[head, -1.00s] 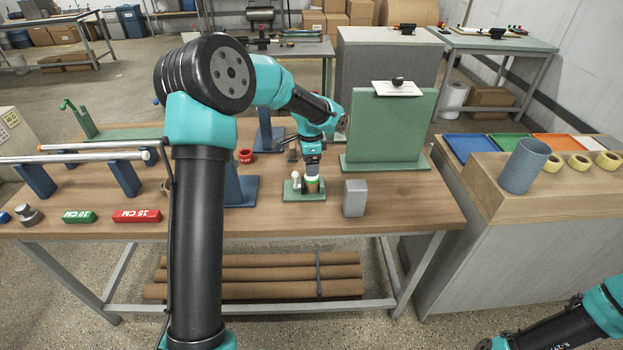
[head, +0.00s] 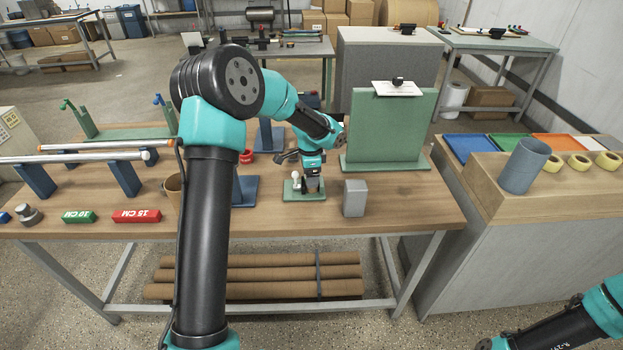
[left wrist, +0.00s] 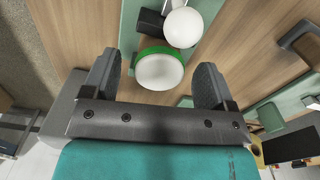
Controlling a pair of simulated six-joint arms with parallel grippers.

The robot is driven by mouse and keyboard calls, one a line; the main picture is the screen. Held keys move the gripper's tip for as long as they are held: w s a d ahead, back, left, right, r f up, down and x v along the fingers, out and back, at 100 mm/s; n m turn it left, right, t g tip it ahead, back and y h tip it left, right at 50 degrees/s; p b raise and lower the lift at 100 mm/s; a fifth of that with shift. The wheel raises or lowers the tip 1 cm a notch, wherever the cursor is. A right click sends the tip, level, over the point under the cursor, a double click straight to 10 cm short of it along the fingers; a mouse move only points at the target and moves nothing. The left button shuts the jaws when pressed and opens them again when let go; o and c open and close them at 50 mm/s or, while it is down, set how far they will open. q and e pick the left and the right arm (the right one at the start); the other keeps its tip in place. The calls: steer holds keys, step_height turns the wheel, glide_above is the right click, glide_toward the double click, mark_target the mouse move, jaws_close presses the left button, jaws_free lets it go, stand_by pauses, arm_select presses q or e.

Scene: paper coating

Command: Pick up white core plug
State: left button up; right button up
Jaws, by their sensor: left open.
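In the left wrist view, a round white plug with a green rim (left wrist: 160,70) lies between and just beyond the fingertips of my left gripper (left wrist: 158,78). The gripper is open, with a gap on both sides of the plug. In the head view my left gripper (head: 313,186) points down over a small green base (head: 292,196) on the wooden table and hides the plug. A white ball-shaped knob (left wrist: 183,28) stands close beside the plug; it also shows in the head view (head: 296,175).
A grey block (head: 354,198) stands right of the green base. A tall green panel (head: 388,125) is behind it, and a blue stand (head: 245,190) is to the left. Red (head: 137,216) and green (head: 79,217) bars lie at the front left. The table's front right is clear.

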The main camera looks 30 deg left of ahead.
arm_select(q)
steer(key=shift+c, duration=0.4)
steer(key=c, duration=0.9)
steer(key=shift+r, duration=0.1)
steer(key=shift+r, duration=1.35)
steer(key=s+d, duration=0.2)
steer(key=s, duration=0.2)
steer(key=s+d+r, duration=0.1)
steer(key=s+d, duration=0.2)
steer(key=s, duration=0.2)
steer(key=s+d+r, duration=0.1)
steer(key=s+d, duration=0.2)
steer(key=s, duration=0.1)
steer(key=shift+s+d, duration=0.2)
steer(key=shift+s, duration=0.15)
